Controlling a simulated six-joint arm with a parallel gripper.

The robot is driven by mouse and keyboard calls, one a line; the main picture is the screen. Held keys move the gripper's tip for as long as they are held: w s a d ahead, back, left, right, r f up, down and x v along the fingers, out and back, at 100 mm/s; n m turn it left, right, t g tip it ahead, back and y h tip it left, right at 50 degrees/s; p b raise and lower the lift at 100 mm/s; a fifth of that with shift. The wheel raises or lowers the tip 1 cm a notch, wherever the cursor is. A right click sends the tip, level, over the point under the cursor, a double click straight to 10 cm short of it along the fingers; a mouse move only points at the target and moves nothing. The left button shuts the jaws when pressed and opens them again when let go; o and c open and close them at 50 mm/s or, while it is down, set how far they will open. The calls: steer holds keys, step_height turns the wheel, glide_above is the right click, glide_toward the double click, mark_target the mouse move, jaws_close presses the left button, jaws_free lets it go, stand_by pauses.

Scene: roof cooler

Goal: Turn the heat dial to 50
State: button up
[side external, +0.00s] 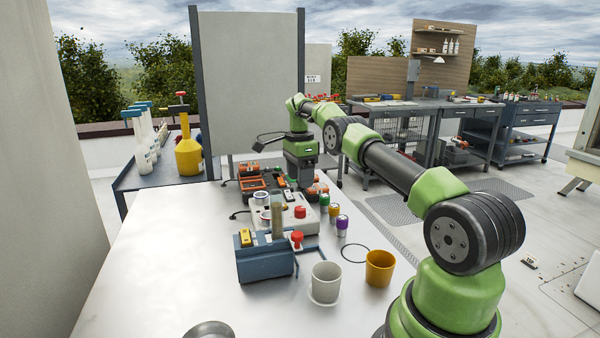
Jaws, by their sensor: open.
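A second red knob-like part (297,237) shows beside a blue box (264,266) nearer the camera. I cannot tell which of the two is the heat dial, and no scale or number is readable. My gripper (304,186) points down behind the pale device, above the far part of the table, apart from both red parts. It is open; its fingertips are small and partly lost among the orange and dark items there.
Small colour-banded containers (342,225) stand right of the device. A white cup (326,282) and an orange cup (379,268) stand in front, with a black ring (354,253) behind them. Orange and dark items (252,184) crowd the far end. The table's left side is clear.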

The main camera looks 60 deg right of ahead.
steer(key=shift+r, duration=0.6)
steer(key=w+a+r+n+t, duration=0.2)
steer(key=a+r+n, duration=0.45)
steer(key=r, duration=0.45)
steer(key=s+a+r+n+t, duration=0.2)
steer(key=s+a+r+n, duration=0.3)
steer(key=a+r, duration=0.5)
steer(key=s+a+f+n+t, duration=0.1)
steer(key=s+a+f+n, duration=0.1)
steer(key=s+a+n, duration=0.3)
steer(key=s+a+f+n+t+y, duration=0.1)
steer(key=s+a+f+n+t, duration=0.1)
steer(key=s+a+n, duration=0.3)
steer(key=s+a+f, duration=0.1)
steer(key=s+a, duration=0.3)
steer(key=s, duration=0.4)
steer(key=shift+s+t+y, duration=0.2)
steer(key=shift+t+y, duration=0.1)
